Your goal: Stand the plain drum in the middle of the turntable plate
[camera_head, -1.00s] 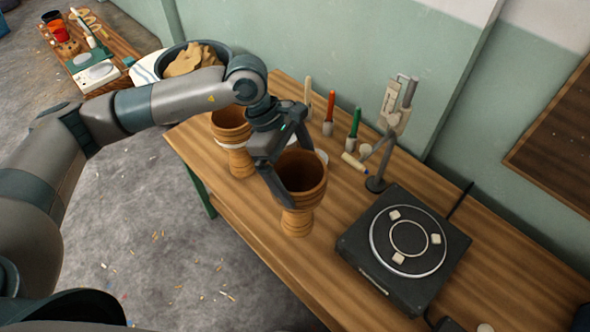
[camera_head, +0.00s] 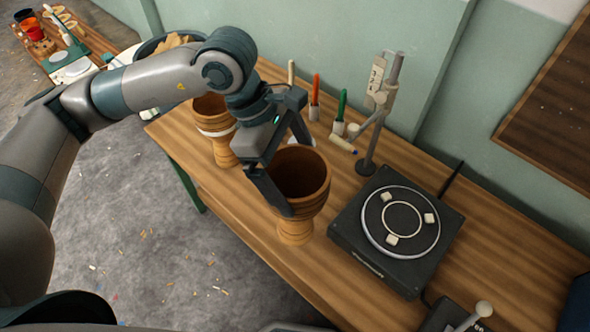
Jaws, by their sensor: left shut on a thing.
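The plain drum (camera_head: 302,208) is an upright brown wooden goblet with an open, dark mouth. My left gripper (camera_head: 290,172) is shut on its upper bowl, with one finger along the near left side; the other finger is partly hidden. I cannot tell whether its foot touches the table. The turntable (camera_head: 345,238) is a dark square box to the right of the drum. Its round plate (camera_head: 408,248) has a pale outer ring, an inner ring and three small pale blocks, and its middle is empty. My right gripper is not in view.
A second drum (camera_head: 215,130) with a white band stands behind left, partly hidden by my arm. Coloured markers (camera_head: 341,107) and a metal stand (camera_head: 367,167) are behind. A dark box with a lever (camera_head: 475,316) is at the lower right. The wooden table (camera_head: 325,290) is bare in front.

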